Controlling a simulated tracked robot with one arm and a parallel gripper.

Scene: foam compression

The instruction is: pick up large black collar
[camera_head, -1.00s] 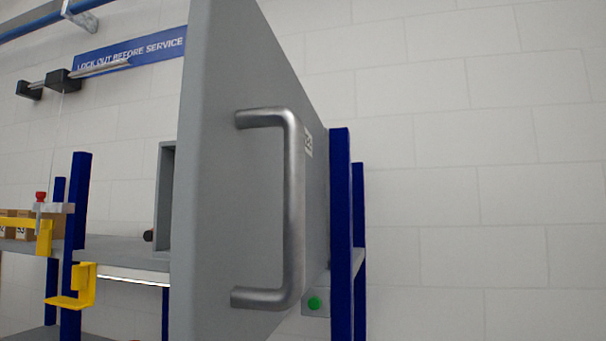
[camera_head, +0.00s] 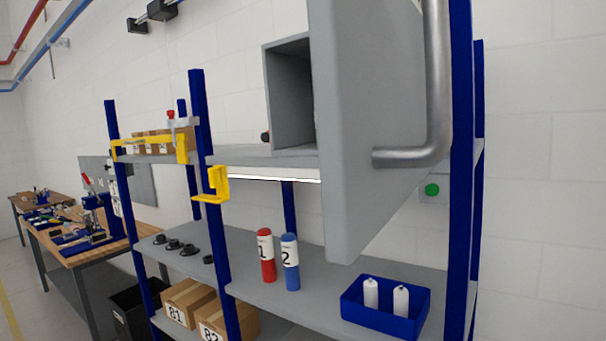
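Several small black round pieces lie in a row on the left part of the grey middle shelf. They look like collars. One black piece (camera_head: 189,250) seems the biggest, but they are too small to tell for sure which is the large collar. Another black piece (camera_head: 208,259) sits at the right end of the row, near the blue post. My gripper is not in view, so its distance from the collars and its state do not show.
An open grey cabinet door (camera_head: 375,120) with a metal handle (camera_head: 437,80) juts out close on the right. The shelf (camera_head: 255,292) also holds a red bottle (camera_head: 266,258), a blue bottle (camera_head: 290,265) and a blue bin (camera_head: 385,318). A yellow bracket (camera_head: 217,186) sits on a blue post (camera_head: 203,120).

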